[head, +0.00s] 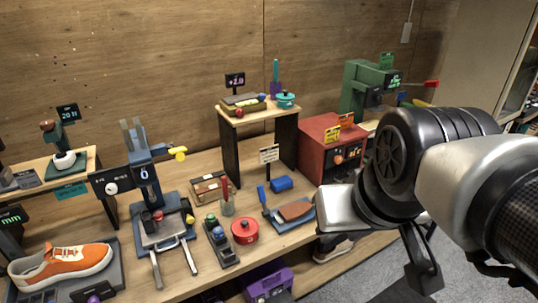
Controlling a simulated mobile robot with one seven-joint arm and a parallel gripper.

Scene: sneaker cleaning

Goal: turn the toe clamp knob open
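An orange sneaker (62,264) with a white sole lies on a dark grey base (118,264) at the front left of the bench. A purple knob (95,297) shows at the front of that base, partly cut by the picture's lower edge; it may be the toe clamp knob, but I cannot read a label. My gripper (424,272) hangs at the right, in front of the bench and far from the sneaker. It is partly hidden by my arm, and its opening cannot be made out. Nothing is seen held in it.
A blue press (142,175) with a yellow handle (178,154) stands right of the sneaker. A red pot (245,231), a brush tray (293,216), a red box (328,142) and a green machine (362,88) stand farther right. Grey floor (370,275) lies clear in front.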

